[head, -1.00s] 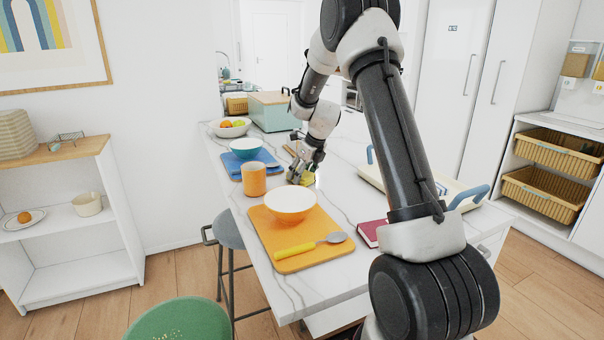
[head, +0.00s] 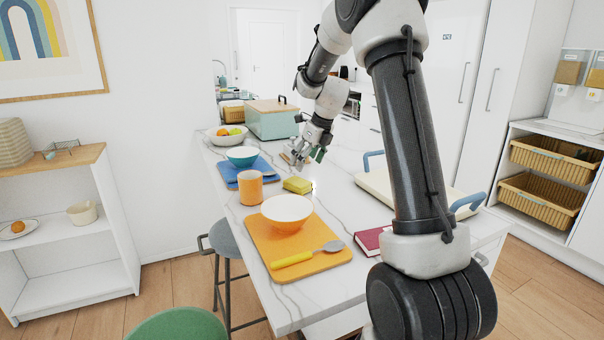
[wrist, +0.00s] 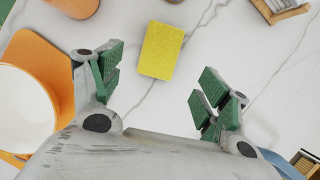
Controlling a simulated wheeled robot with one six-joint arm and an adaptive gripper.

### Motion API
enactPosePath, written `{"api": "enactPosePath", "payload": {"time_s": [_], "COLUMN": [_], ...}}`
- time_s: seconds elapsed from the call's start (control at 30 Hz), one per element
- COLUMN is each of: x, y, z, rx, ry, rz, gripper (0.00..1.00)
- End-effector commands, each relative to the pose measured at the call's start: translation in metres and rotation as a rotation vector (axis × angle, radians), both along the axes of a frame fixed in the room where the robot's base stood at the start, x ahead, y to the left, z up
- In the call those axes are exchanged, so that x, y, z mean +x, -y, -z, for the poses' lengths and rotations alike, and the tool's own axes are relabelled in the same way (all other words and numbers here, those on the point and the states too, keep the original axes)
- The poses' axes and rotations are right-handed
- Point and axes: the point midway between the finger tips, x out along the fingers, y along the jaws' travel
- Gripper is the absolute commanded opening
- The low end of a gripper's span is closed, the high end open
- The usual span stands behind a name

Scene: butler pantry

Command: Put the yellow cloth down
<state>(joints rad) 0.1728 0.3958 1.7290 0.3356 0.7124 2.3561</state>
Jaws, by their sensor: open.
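The yellow cloth (head: 297,185) lies on the white marble counter, just right of the orange cup (head: 250,187). It looks like a small folded block. In the wrist view the cloth (wrist: 161,50) lies flat on the counter, beyond and between my fingertips, touching neither. My gripper (head: 310,155) is above the counter, behind and slightly right of the cloth in the head view. In the wrist view my gripper (wrist: 157,84) is wide open, with its green finger pads apart and nothing between them.
An orange board (head: 325,262) with a white-and-orange bowl (head: 287,209) and a yellow-handled spoon (head: 292,259) lies nearer. A blue mat with a teal bowl (head: 242,155) is behind the cup. A red book (head: 370,240) and blue-handled tray (head: 375,186) are right. Counter around the cloth is partly clear.

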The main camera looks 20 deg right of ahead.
Motion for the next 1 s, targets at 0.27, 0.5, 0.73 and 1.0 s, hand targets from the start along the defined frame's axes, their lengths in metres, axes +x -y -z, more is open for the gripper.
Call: {"api": "enactPosePath", "payload": {"time_s": [0.27,0.5,0.73,1.0], "x": [-0.021,-0.135,-0.281,-0.381], "y": [-0.001,-0.033,-0.051,-0.051], "z": [-0.034,-0.104,-0.126,-0.102], "rx": [-0.036,-0.35,-0.733,-1.0], "ry": [0.016,0.124,0.209,0.226], "rz": [-0.084,-0.818,-1.737,-2.45], "gripper": [0.76,0.76,0.76,0.76]}}
